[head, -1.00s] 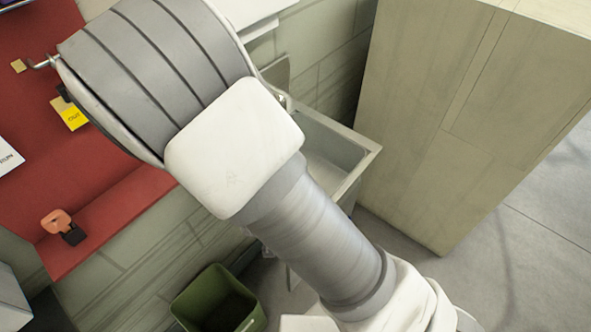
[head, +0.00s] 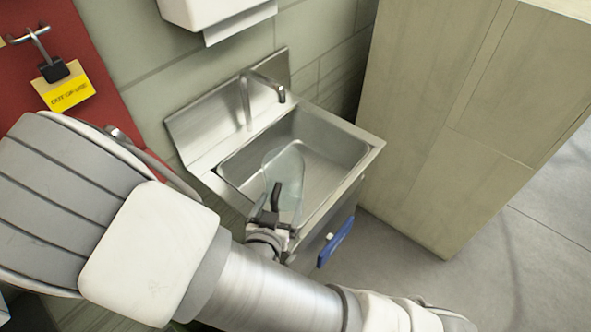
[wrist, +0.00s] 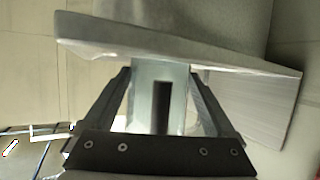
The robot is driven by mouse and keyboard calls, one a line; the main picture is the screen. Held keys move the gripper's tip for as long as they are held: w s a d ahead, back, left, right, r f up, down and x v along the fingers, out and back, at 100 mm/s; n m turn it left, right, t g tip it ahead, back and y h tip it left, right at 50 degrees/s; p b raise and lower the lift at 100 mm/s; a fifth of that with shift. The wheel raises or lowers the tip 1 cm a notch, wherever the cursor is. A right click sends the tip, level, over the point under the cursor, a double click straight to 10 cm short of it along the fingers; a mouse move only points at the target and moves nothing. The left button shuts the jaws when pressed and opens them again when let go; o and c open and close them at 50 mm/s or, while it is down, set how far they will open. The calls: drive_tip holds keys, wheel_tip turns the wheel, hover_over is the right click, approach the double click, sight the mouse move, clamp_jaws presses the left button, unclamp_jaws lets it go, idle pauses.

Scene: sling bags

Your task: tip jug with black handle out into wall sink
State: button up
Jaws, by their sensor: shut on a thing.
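The wall sink (head: 331,135) is a steel basin with a tap (head: 262,92) at its back. A clear jug (head: 284,168) with a black handle (head: 277,194) is at the near left part of the basin, over its front side. My gripper (head: 270,215) is shut on the jug at its handle. In the wrist view the jug (wrist: 146,80) and its dark handle (wrist: 162,105) show between my fingers (wrist: 160,100). I cannot tell how far the jug is tilted or whether anything is in it.
A white dispenser (head: 215,15) hangs on the wall above the sink. A tall beige cabinet (head: 455,110) stands to the right. A blue handle (head: 337,241) is on the sink's front. A yellow tag with a padlock (head: 65,88) hangs on a red board at left.

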sight(280, 198)
drive_tip(key=shift+r, duration=0.1)
wheel_tip(280, 198, up, 3)
drive_tip(key=p, duration=0.3)
